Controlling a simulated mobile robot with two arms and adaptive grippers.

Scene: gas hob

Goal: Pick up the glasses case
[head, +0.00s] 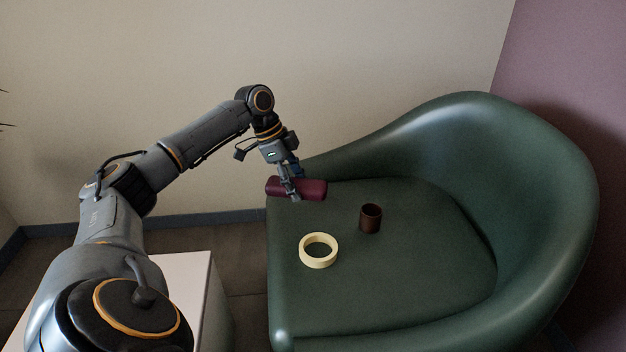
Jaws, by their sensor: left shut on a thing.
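The glasses case (313,190) is a long, dark red, rounded box in the head view, over the back left part of the green armchair's seat. My left gripper (289,192) is shut on it, with its fingers across the case left of its middle. The case lies roughly level across the view. I cannot tell whether it touches the seat or hangs just above it. The gripper hides a part of the case. My right gripper is not in view.
The green armchair (430,290) has a curved back and arm on the right. On its seat are a pale yellow ring (304,257), like a tape roll, and a dark brown cup (371,222). A white-topped block (190,275) stands left of the chair. A wall is behind.

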